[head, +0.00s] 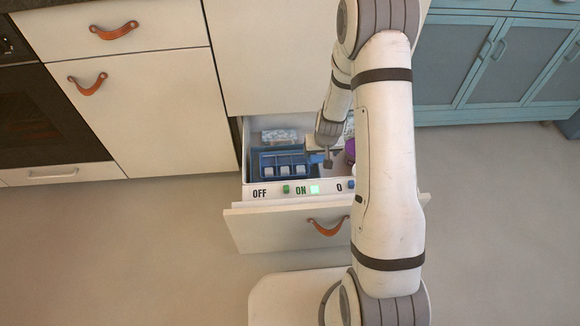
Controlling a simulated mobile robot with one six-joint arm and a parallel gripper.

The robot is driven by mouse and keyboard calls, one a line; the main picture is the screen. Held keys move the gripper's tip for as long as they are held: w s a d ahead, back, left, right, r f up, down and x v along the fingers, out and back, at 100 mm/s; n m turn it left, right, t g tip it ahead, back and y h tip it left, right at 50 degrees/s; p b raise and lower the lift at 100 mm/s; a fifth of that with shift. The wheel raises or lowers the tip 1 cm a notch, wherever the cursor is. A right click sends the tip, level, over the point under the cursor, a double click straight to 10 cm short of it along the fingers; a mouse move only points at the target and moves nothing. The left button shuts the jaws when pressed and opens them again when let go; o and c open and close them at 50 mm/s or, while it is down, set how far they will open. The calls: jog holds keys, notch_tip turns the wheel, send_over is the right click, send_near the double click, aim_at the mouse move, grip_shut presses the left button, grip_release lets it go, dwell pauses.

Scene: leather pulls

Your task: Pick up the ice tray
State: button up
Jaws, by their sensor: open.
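The blue ice tray (283,158) appears to be the rack-like blue thing with pale blocks in it, lying in the left part of an open lower drawer (285,230). My gripper (327,162) is over the drawer, just right of the tray's right end, pointing down. It is open. Its fingertips are small and dark here, and I cannot tell whether they touch the tray or stand around its end. My arm covers the drawer's right part.
A clear, pale pack (279,136) lies behind the tray. A purple round thing (350,148) is partly hidden by my arm. The drawer's front rim bears OFF and ON lettering and a lit green switch (314,189). The drawer front has a leather pull (327,228). Floor at left is clear.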

aim_at(319, 157)
jog(key=b+x, duration=0.1)
jog(key=x, duration=0.2)
jog(key=shift+w+a+f, duration=0.1)
jog(key=shift+f, duration=0.2)
jog(key=shift+r, duration=0.1)
jog(key=shift+c, duration=0.6)
jog(key=c, duration=1)
